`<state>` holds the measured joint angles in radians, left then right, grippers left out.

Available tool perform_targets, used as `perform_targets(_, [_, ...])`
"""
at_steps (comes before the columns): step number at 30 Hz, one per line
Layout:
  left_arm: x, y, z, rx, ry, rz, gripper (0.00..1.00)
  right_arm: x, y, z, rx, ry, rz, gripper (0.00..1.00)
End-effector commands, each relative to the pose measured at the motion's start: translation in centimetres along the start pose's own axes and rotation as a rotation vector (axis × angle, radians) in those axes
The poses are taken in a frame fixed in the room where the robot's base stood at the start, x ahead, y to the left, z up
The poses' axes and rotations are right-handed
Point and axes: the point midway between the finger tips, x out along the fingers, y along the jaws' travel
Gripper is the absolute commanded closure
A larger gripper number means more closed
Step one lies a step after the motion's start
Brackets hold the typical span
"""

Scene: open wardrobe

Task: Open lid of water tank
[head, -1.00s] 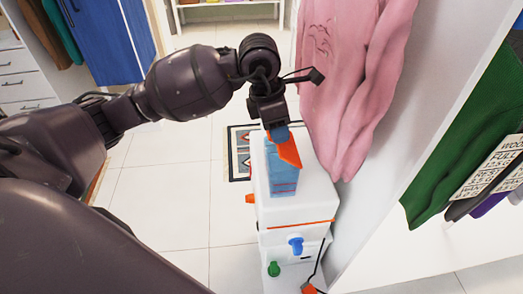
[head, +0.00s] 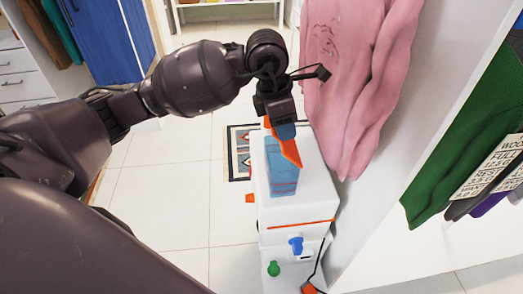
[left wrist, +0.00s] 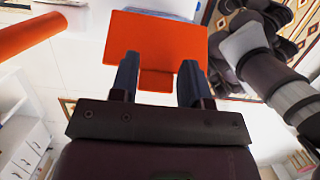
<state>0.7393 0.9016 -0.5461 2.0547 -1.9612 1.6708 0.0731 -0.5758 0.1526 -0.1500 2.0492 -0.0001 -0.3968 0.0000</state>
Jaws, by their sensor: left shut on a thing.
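The water tank (head: 282,178) is a translucent blue box set in the top of a white machine (head: 313,180). Its orange lid (head: 290,152) is tilted steeply above the tank's far part, and the blue interior shows in front of it. My left gripper (head: 281,131) comes down from above, shut on the lid's tab. In the left wrist view the lid (left wrist: 155,38) is a flat orange plate, with its tab between the two dark fingers. The lid's hinge cannot be made out.
A pink garment (head: 355,90) hangs close to the right of my left gripper. A white wall panel (head: 420,130) stands to the right of the machine. Bare tiled floor (head: 165,200) lies to the left, with a small patterned mat (head: 238,150) behind.

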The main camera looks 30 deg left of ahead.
Motion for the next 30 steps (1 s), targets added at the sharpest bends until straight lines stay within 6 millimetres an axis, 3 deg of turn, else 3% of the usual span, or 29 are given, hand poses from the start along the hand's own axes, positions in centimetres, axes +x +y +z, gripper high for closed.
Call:
perform_targets(7, [-0.1,-0.1,1.5,0.002,-0.002,-0.001,0.66,-0.1,-0.3,0.2,0.012,-0.004,0.002,0.27])
perform_targets(11, [0.0,0.0,2.2,0.002,-0.001,-0.001,1.0,0.1,-0.4,0.3,0.015,-0.004,0.001,0.27])
perform_targets(19, [0.3,0.0,3.6,0.001,-0.001,-0.001,1.0,0.4,-0.3,0.3,0.01,-0.001,-0.001,0.27])
perform_targets(30, [0.2,0.1,3.7,0.0,-0.003,0.001,1.0,0.4,-0.1,0.2,-0.002,0.001,-0.002,0.27])
